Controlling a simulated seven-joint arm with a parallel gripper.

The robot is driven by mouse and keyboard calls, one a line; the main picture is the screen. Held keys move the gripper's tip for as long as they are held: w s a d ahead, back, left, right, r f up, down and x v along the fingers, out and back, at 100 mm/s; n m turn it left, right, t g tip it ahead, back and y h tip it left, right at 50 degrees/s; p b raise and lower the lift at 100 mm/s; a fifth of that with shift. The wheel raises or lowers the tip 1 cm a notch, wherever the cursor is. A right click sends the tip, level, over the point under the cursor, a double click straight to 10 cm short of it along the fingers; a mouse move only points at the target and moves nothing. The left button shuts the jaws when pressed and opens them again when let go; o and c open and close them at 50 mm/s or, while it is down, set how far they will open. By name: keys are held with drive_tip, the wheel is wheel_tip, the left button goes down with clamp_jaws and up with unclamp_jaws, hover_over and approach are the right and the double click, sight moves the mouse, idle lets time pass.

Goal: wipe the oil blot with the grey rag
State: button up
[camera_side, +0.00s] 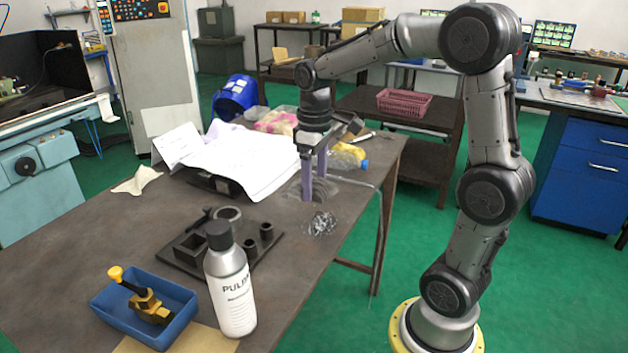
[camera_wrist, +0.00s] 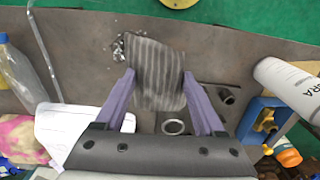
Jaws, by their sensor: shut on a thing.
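The grey rag (camera_side: 345,194) has darker stripes and is at the right part of the brown table, by the fingertips. In the wrist view the rag (camera_wrist: 157,90) spans the space between the two purple fingers. My gripper (camera_side: 317,194) points down at the table and holds the rag between its fingers, which stand well apart; the gripper also shows in the wrist view (camera_wrist: 158,77). I cannot make out the oil blot in either view. It may be hidden under the rag.
Metal shavings (camera_side: 322,223) lie beside the rag. A dark fixture plate (camera_side: 190,262), a white bottle (camera_side: 230,290) and a blue tray (camera_side: 178,335) stand toward the front. White paper sheets (camera_side: 235,160) lie left of the gripper. The table's right edge is close.

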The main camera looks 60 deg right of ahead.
drive_tip(key=shift+c, duration=1.3)
approach(316, 238)
drive_tip(key=shift+f, duration=2.65)
drive_tip(key=shift+d+f, duration=0.45)
drive_tip(key=shift+f, duration=0.25)
drive_tip(key=shift+d, duration=4.9)
drive_tip(key=shift+a, duration=5.15)
drive_tip(key=shift+a+r, duration=0.1)
drive_tip(key=shift+a, duration=0.1)
wheel_tip(316, 238, up, 8)
